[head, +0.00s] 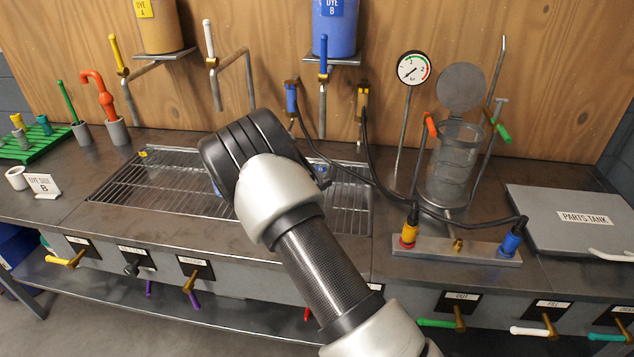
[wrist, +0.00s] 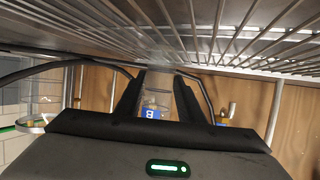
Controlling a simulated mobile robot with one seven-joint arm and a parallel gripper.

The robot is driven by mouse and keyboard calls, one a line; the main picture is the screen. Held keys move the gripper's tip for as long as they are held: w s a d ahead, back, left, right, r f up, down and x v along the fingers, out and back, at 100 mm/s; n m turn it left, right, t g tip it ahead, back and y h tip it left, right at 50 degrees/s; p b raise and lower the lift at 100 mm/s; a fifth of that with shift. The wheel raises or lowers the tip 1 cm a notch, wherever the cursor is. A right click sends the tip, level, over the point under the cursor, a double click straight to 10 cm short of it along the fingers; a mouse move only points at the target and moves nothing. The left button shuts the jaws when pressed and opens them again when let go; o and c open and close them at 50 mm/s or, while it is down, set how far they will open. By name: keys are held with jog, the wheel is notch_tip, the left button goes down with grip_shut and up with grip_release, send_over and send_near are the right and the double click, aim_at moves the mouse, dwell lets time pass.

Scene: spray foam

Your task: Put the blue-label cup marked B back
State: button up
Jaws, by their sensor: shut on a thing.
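The cup with the blue label marked B (wrist: 152,113) shows in the wrist view between the two dark fingers of my gripper (wrist: 156,88). My gripper is shut on it. The cup's body looks clear or greyish, and the fingers cover its sides. The wire rack (wrist: 230,40) is close by along the top of the wrist view. In the head view my black hand is over the rack (head: 130,192), and my own arm hides the fingers and most of the cup. A small blue patch shows beside the hand, perhaps the label.
A white ring (head: 16,177) stands beside a small sign with a B (head: 43,185) at the left. A blue dye tank marked B (head: 334,30) hangs above the rack. Black hoses (head: 375,175), a gauge (head: 413,68) and a clear cylinder (head: 455,165) stand to the right.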

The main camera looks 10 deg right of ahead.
jog(key=shift+f, duration=0.15)
jog(key=o, duration=1.1)
jog(key=shift+c, duration=0.2)
